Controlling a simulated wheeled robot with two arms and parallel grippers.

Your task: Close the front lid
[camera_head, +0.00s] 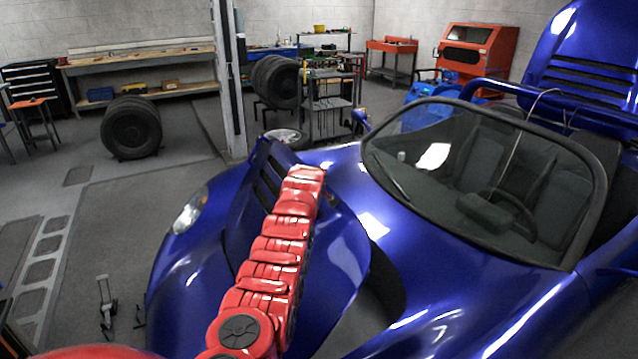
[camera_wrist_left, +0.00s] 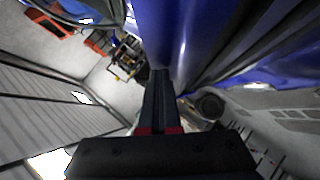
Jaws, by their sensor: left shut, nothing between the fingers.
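The blue car's front lid (camera_head: 335,262) is at the car's nose, left of the windshield. It looks raised and tilted, with a dark gap (camera_head: 385,290) along its right side. My red left arm reaches across it, hiding its middle. My left gripper is hidden behind the arm's far end in the head view. In the left wrist view the left gripper (camera_wrist_left: 160,75) is shut and empty, its dark fingers close to a blue panel (camera_wrist_left: 175,35). I cannot tell whether they touch it. My right gripper is not in view.
The rear lid (camera_head: 590,60) stands raised at the right. The windshield (camera_head: 480,170) is behind the front lid. A metal post (camera_head: 228,80), loose tires (camera_head: 131,128) and a tool cart (camera_head: 330,105) stand beyond the car. The floor at the left is mostly clear.

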